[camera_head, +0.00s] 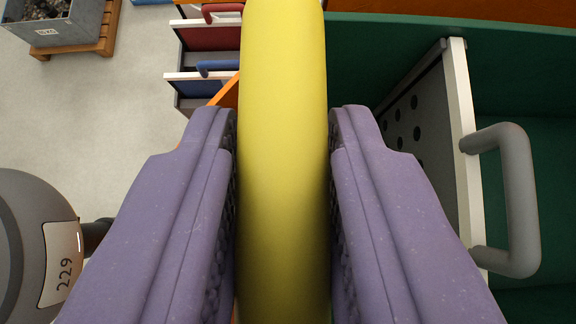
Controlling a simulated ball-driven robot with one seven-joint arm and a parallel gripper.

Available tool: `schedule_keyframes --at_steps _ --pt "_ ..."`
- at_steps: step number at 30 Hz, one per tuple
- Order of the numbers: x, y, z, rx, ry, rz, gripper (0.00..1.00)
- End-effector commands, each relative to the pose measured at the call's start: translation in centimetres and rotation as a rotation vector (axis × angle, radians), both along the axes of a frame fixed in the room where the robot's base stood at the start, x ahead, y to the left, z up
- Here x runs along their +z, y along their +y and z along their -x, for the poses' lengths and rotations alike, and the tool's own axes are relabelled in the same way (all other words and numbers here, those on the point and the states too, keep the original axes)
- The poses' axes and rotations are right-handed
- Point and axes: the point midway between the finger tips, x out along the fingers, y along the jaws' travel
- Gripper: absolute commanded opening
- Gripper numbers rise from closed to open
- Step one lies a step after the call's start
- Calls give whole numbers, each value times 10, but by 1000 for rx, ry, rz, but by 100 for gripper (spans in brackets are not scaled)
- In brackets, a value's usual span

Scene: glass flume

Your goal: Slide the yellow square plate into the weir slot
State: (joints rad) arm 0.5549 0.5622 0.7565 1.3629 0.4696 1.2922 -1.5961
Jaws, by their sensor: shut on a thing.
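My gripper (283,170) has two purple fingers and is shut on the yellow square plate (283,80). Only a long, rounded yellow strip of it shows, running from the top edge of the view to the bottom between the fingers. Its square outline cannot be made out from here. The fingers press on its left and right sides. No weir slot can be made out; the held yellow piece hides what lies straight behind it.
At right, a white-edged panel with holes (462,120) and a grey handle (520,200) stands in a green trough (390,38). At left are a dark rounded body marked 229 (30,240), red and blue-handled drawers (208,45), and a grey bin (45,28) on a pallet. Grey floor is open between.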

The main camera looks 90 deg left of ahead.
Motion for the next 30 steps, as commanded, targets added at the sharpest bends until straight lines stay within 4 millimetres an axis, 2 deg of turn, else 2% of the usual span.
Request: schedule_keyframes --at_steps 1,6,30 --pt "-7 0 0 0 -1 -1 0" --pt "-15 0 0 -1 -2 -1 0" --pt "-16 0 1 0 -3 -1 0"
